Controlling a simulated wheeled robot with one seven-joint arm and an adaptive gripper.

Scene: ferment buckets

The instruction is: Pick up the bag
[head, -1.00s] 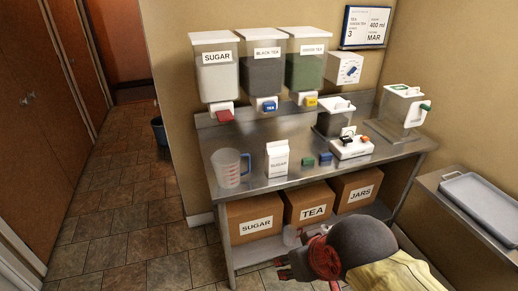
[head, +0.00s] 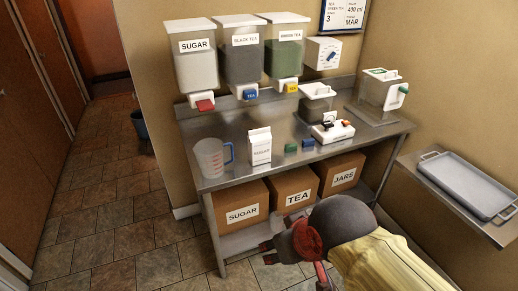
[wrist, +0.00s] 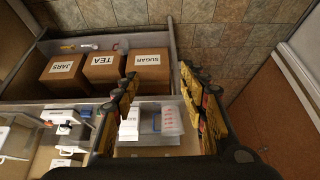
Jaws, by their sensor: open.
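The bag is a small white upright pack labelled SUGAR (head: 259,147), standing on the steel counter (head: 235,182) between the clear measuring jug and small coloured blocks. In the wrist view the bag (wrist: 129,126) shows close beside the left finger, which partly overlaps its edge. My gripper (head: 270,253) is low in front of the counter in the head view, below the counter top and apart from the bag. In the wrist view my gripper (wrist: 163,100) is open, its fingers wide apart with nothing held between them.
The measuring jug (head: 210,158) stands just left of the bag. Green and blue blocks (head: 300,147) and a switch box (head: 333,132) are to its right. Dispensers (head: 241,55) hang above. Boxes (head: 241,212) fill the lower shelf. A tray (head: 468,184) lies on the right side table.

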